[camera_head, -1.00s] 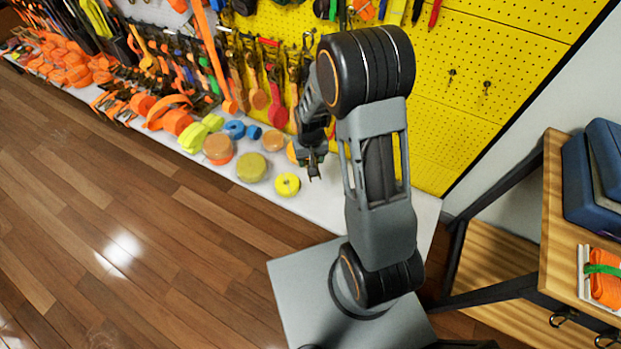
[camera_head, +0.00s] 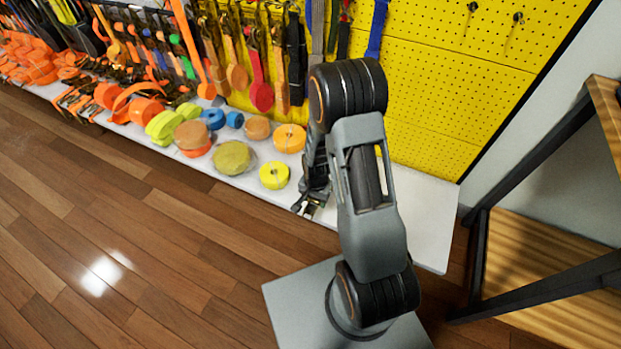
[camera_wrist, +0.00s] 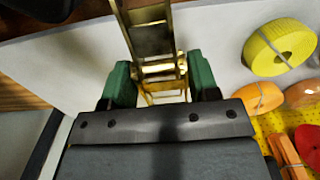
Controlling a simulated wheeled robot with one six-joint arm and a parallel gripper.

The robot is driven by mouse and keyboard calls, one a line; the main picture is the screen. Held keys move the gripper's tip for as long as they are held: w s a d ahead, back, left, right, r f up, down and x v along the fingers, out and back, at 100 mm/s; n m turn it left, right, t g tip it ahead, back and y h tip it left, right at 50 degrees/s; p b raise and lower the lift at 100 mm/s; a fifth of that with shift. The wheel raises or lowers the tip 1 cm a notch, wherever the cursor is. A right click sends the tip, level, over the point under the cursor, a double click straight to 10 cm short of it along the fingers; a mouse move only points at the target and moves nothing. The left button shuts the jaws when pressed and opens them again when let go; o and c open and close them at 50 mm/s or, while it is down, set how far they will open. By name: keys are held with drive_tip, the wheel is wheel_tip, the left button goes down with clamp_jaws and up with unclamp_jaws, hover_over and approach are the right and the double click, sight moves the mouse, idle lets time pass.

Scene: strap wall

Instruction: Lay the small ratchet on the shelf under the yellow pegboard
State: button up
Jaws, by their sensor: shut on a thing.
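The small ratchet (camera_wrist: 152,38), a brass-coloured metal frame with crossbars, is held between the green fingertips of my gripper (camera_wrist: 160,80) in the wrist view. Its far end runs out of the top of that view. In the head view my gripper (camera_head: 312,204) is by the front edge of the white shelf (camera_head: 425,205), right of the yellow roll. The ratchet is too small there to make out clearly. The shelf also shows behind the ratchet in the wrist view (camera_wrist: 65,65); I cannot tell whether they touch. The yellow pegboard (camera_head: 440,90) rises behind the shelf.
A yellow roll (camera_head: 274,175), an orange roll (camera_head: 290,138) and several other strap rolls stand left of my gripper. Straps hang on the pegboard above. The shelf's right end is bare. A wooden rack (camera_head: 540,255) stands at the right.

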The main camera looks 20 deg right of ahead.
drive_tip(key=shift+d+f, duration=0.1)
drive_tip(key=shift+f, duration=0.55)
drive_tip(key=w+d+f+b, duration=0.2)
drive_tip(key=w+f, duration=0.1)
drive_tip(key=w, duration=0.1)
drive_tip(key=w+d+f+b, duration=0.2)
drive_tip(key=w+f, duration=0.1)
drive_tip(key=w+d+f+b, duration=0.2)
drive_tip(key=w+f, duration=0.1)
drive_tip(key=w, duration=0.1)
drive_tip(key=shift+w+d+f, duration=0.3)
drive_tip(key=shift+d, duration=0.05)
drive_tip(key=shift+w+f, duration=0.1)
drive_tip(key=shift+f, duration=0.1)
drive_tip(key=shift+w+d+f+b, duration=0.1)
drive_tip(key=shift+f+b, duration=0.95)
drive_tip(key=shift+f, duration=0.5)
drive_tip(key=shift+f, duration=0.2)
drive_tip(key=o, duration=1)
drive_tip(key=shift+o, duration=0.2)
